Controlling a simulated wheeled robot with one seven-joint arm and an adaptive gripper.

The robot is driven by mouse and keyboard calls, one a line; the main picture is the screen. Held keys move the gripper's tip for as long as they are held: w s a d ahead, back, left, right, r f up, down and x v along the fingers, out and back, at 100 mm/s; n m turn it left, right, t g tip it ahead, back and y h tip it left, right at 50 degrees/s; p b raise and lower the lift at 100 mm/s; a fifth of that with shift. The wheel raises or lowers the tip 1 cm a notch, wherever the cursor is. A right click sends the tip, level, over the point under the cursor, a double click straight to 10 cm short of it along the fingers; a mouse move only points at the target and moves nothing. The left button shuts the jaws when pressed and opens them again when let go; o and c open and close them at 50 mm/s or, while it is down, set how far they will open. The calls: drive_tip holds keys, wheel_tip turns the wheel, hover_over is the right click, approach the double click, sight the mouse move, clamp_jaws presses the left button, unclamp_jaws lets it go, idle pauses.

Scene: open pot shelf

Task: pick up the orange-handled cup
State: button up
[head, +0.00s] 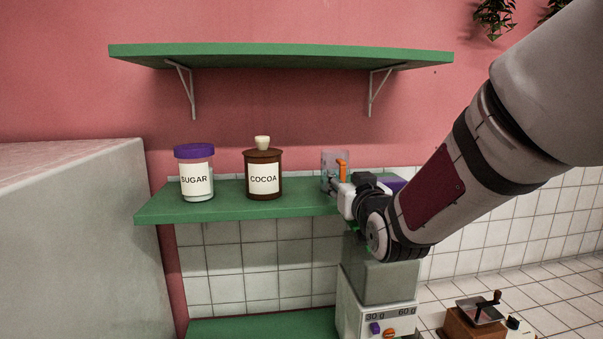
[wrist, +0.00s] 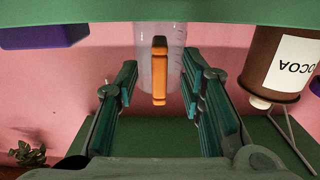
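The cup (head: 328,162) is clear and see-through with an upright orange handle (head: 342,171). It stands on the green middle shelf, right of the cocoa jar. In the wrist view, which looks upside down, the clear cup (wrist: 173,45) and its orange handle (wrist: 159,70) are in the middle. My gripper (wrist: 160,78) is open, with one dark green finger on each side of the handle. I see gaps between the handle and both fingers. In the head view my gripper (head: 338,190) is at the cup, and my wrist hides part of the shelf there.
The cocoa jar (head: 263,178) and sugar jar (head: 195,177) stand left on the middle shelf (head: 230,207). A purple object (head: 395,184) is partly hidden behind my arm. An upper shelf (head: 280,55) hangs above. Below are a scale (head: 375,318) and a grinder (head: 475,322).

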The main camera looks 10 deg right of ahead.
drive_tip(key=shift+w, duration=1.1)
clamp_jaws()
drive_tip(key=shift+r, duration=0.15)
